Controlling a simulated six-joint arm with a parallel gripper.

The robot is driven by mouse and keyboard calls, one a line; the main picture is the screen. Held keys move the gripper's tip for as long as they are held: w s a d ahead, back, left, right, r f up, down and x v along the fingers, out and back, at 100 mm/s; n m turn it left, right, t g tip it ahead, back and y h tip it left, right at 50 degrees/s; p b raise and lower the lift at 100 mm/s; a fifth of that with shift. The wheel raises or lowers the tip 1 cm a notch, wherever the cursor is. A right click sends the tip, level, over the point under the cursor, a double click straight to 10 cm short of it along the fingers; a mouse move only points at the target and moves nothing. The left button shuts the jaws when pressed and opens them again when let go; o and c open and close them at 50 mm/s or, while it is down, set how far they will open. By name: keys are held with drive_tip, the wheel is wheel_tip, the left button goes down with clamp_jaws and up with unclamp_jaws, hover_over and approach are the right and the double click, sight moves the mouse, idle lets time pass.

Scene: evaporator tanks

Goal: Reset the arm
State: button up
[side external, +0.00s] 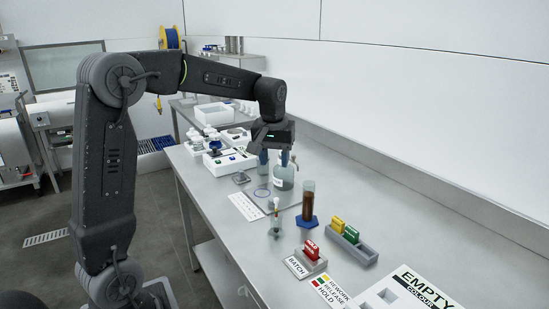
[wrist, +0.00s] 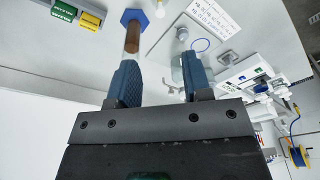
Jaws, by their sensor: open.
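My gripper (side external: 273,157) hangs above the steel bench, fingers pointing down. In the wrist view my gripper (wrist: 160,85) shows two blue fingers spread apart with nothing held between them. A clear glass bottle (side external: 284,178) stands on the bench just behind the fingers in the side view, partly covered by them. In the wrist view the bottle (wrist: 177,70) shows between and beyond the fingers. A tall brown-filled cylinder (side external: 308,205) with a blue hexagonal base stands to the right, apart from my gripper in the side view.
A small vessel (side external: 275,222) stands at the front. A red HOLD block (side external: 311,250) sits on the BATCH stand, and yellow and green blocks (side external: 344,231) sit in a grey holder. An EMPTY COLOUR board (side external: 405,290) lies front right. White equipment (side external: 228,163) stands left. The wall runs behind the bench.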

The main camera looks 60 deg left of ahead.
drive_tip(key=shift+d, duration=0.1)
drive_tip(key=s+d+m+t+h, duration=0.1)
drive_tip(key=s+d+m+t, duration=0.3)
drive_tip(key=s+d+m, duration=0.5)
drive_tip(key=s+d, duration=0.7)
drive_tip(key=s, duration=0.4)
drive_tip(key=shift+d, duration=0.35)
